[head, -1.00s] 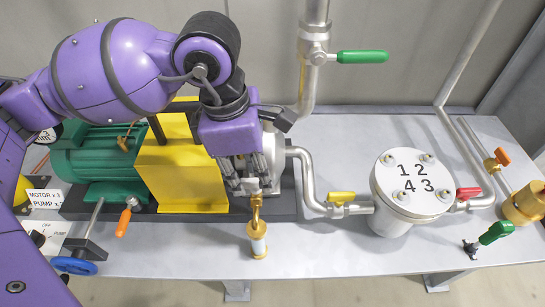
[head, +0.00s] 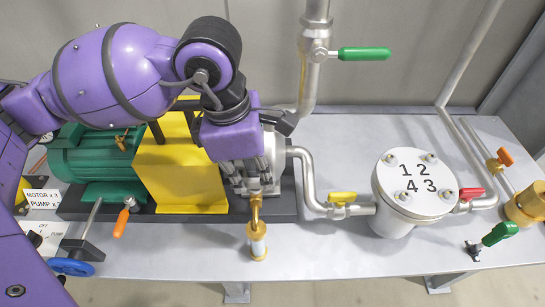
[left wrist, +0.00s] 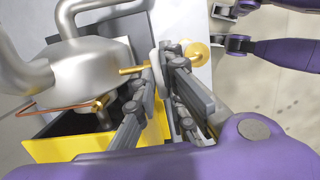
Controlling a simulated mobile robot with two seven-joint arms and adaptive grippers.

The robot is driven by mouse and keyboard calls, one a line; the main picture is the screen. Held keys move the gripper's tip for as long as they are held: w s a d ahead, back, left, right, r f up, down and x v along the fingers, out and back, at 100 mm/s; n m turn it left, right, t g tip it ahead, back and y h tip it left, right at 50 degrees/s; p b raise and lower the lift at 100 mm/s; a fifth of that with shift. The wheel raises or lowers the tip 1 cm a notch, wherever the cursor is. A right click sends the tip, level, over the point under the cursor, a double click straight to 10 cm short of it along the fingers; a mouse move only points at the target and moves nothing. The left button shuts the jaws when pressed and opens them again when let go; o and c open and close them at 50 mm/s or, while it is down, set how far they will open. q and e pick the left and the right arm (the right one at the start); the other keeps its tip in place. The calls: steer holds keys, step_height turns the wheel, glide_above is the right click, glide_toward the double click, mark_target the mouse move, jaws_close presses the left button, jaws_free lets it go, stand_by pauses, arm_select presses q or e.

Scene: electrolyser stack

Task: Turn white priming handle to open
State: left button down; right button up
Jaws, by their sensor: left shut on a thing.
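My left gripper (head: 248,180) reaches down from the left onto the pump (head: 272,165), just behind a brass fitting with a clear cup (head: 257,240). In the left wrist view, the fingers of this gripper (left wrist: 158,88) are closed around a narrow white piece, which looks like the priming handle (left wrist: 155,68). Only a sliver of it shows between the fingers. In the head view the gripper largely hides it. The silver pump body also shows in the left wrist view (left wrist: 90,70), with a brass stem beside the fingers.
A yellow guard (head: 180,170) and green motor (head: 95,160) stand left of the gripper. Right of it are a yellow-handled valve (head: 342,197), a lidded canister (head: 412,190) and a green-handled valve (head: 363,54). The table front (head: 330,255) is mostly clear.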

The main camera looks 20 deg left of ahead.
arm_select(q)
steer(key=n, duration=0.4)
steer(key=shift+s+y+p, duration=0.1)
steer(key=shift+y+p, duration=0.2)
arm_select(e)
steer(key=shift+w+r, duration=0.15)
steer(key=shift+r, duration=0.25)
arm_select(q)
steer(key=shift+n, duration=0.3)
steer(key=n, duration=0.3)
steer(key=shift+d+t+p, duration=0.1)
steer(key=shift+t+p, duration=0.3)
steer(key=shift+n, duration=0.7)
arm_select(e)
steer(key=shift+w+r, duration=0.45)
steer(key=shift+r, duration=0.25)
